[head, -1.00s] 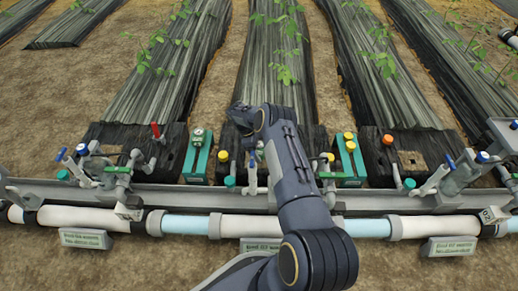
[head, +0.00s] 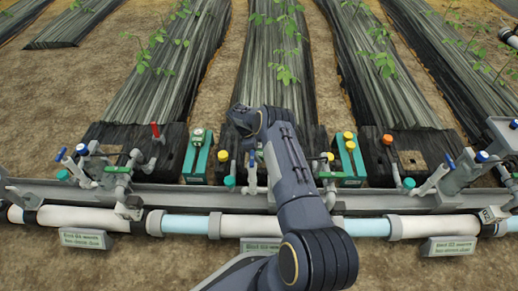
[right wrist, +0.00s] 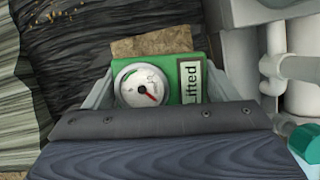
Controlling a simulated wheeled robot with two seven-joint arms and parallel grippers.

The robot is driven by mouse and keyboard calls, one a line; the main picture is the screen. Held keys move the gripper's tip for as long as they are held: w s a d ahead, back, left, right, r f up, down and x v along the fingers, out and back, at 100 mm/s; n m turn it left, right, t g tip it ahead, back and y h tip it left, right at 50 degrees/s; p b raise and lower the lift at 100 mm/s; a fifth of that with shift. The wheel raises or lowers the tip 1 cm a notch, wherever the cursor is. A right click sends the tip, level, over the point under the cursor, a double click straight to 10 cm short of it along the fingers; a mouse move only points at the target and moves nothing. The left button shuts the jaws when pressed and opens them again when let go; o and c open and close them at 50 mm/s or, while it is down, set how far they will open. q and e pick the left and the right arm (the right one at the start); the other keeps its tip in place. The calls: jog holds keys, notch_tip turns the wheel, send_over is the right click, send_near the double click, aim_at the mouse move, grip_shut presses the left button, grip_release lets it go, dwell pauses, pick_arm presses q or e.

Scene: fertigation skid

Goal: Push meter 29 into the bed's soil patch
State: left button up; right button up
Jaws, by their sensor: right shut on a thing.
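In the right wrist view my right gripper (right wrist: 158,88) is shut, with a grey finger on each side of a meter with a round white dial (right wrist: 143,84) and a red needle. Its number cannot be read. A green plate with a label reading "Lifted" (right wrist: 191,80) lies around and beside the dial. A brown soil patch (right wrist: 150,43) shows just beyond the green plate, among dark bed film. Whether the meter touches soil is hidden. In the head view my right arm reaches over the middle bed (head: 272,75) and hides the fingers and the held meter. My left gripper is out of view.
Another soil patch (head: 412,161) lies at right.

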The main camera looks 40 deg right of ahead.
jog(key=shift+f, duration=1.4)
jog(key=o, duration=1)
jog(key=shift+r+p, duration=2.05)
jog(key=shift+r, duration=1.9)
